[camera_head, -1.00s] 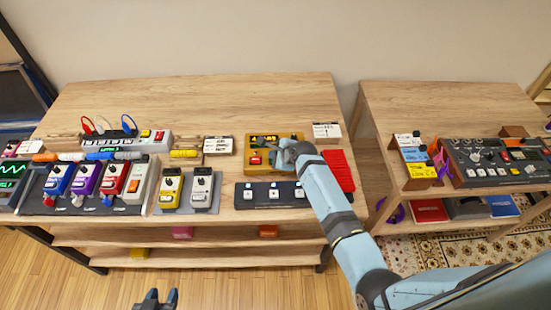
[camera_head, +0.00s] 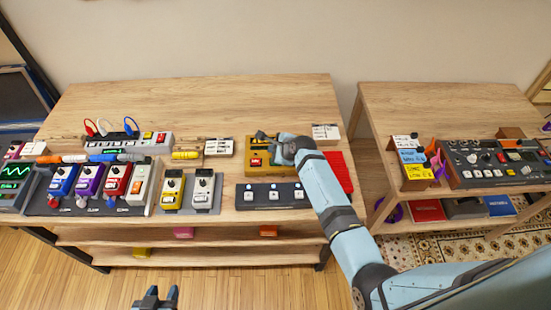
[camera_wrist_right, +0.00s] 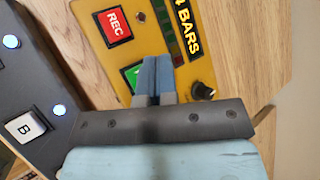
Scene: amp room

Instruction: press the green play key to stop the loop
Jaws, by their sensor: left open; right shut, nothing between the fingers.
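The yellow looper box (camera_head: 250,147) stands near the right end of the long table in the head view; it also shows in the wrist view (camera_wrist_right: 152,42). Its green key (camera_wrist_right: 130,75) is partly hidden behind my right fingers, beside the red REC key (camera_wrist_right: 115,25). My right gripper (camera_head: 264,136) is shut and empty over the looper; in the wrist view its fingertips (camera_wrist_right: 157,62) overlap the green key's edge. I cannot tell whether they touch it. My left gripper (camera_head: 155,293) is open and empty at the bottom, in front of the table.
A black footswitch strip (camera_head: 271,195) with white keys lies just in front of the looper. A red ridged block (camera_head: 340,172) is to its right, a label card (camera_head: 325,132) behind. Several pedals sit on a dark board to the left. The table's back is clear.

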